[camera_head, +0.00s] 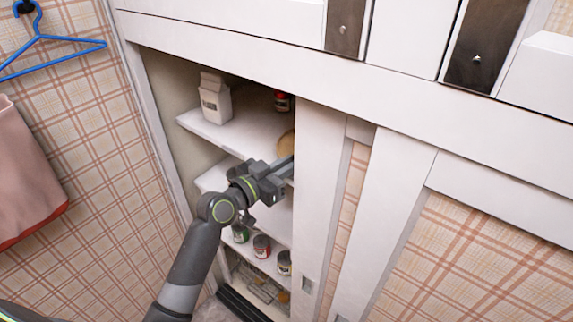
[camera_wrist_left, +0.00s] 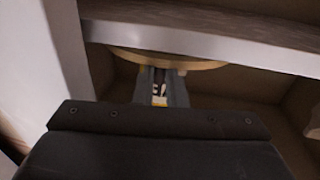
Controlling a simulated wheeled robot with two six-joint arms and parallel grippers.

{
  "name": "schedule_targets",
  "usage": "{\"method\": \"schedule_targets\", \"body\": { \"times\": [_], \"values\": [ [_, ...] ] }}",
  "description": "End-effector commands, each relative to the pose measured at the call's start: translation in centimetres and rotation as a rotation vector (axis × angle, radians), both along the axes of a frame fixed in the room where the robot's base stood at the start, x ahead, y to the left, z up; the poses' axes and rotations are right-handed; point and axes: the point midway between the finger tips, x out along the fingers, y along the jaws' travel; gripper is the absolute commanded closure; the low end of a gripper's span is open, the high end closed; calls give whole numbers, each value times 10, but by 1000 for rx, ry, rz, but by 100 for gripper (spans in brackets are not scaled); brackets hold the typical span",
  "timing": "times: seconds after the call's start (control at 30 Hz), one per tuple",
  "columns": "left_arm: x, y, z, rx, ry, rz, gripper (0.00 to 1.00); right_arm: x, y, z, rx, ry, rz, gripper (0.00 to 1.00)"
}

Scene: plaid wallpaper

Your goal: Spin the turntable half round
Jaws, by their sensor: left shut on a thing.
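The turntable (camera_head: 286,143) is a round, light wooden disc inside the cupboard, mostly hidden by the cupboard frame and my left arm in the head view. Its curved rim also shows in the left wrist view (camera_wrist_left: 205,65), below a pale shelf edge. My left gripper (camera_head: 285,166) reaches into the cupboard from the left. In the left wrist view its fingers (camera_wrist_left: 160,75) meet the rim and are shut on it; the exact contact is hard to see. My right gripper is not in view.
A white carton (camera_head: 215,98) and a small red can (camera_head: 282,101) stand on the upper shelf (camera_head: 235,135). Several cans (camera_head: 262,246) stand on a lower shelf. The white door frame (camera_head: 312,190) is close to the right of the gripper. A blue hanger (camera_head: 45,40) hangs at left.

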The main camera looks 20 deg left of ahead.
Motion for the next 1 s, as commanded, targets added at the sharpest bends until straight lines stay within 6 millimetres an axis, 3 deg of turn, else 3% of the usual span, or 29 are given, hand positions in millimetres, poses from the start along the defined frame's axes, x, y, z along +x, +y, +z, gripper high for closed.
{"method": "schedule_targets", "body": {
  "times": [0.23,0.53,0.83,0.87,1.0],
  "values": [
    [-1,-2,-1,-1,0,-1,100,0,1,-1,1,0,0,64],
    [-7,-27,-2,-4,2,-2,100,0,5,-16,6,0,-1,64],
    [-7,-29,-1,-1,4,-2,100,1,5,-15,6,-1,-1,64],
    [-7,-28,-1,-1,4,-2,86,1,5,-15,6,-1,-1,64],
    [-7,-28,-1,-1,3,-1,68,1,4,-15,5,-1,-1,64]
  ]
}}
